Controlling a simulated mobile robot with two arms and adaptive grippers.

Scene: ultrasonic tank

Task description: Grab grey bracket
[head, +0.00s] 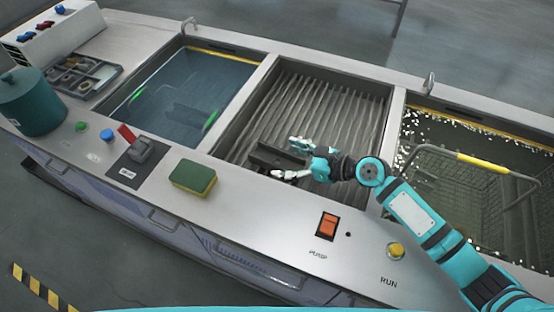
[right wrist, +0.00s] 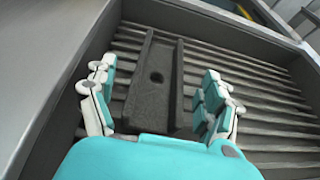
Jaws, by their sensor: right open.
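The grey bracket (head: 270,157) lies on the ribbed floor of the middle basin (head: 337,92), near its front left. In the right wrist view the bracket (right wrist: 156,82) is a dark grey channel with a round hole, lying between my open fingers. My right gripper (head: 288,160) is open around the bracket's right end, one finger on each side. In the right wrist view my right gripper (right wrist: 160,105) shows a gap between each finger and the bracket. The bracket's near end is hidden behind the gripper body. My left gripper is out of view.
A water-filled basin (head: 232,62) is on the left, and a basin with a wire basket and yellow handle (head: 482,163) on the right. On the front ledge are a sponge (head: 193,178), an orange pump switch (head: 328,225) and a yellow run button (head: 396,250). A teal pot (head: 32,103) stands far left.

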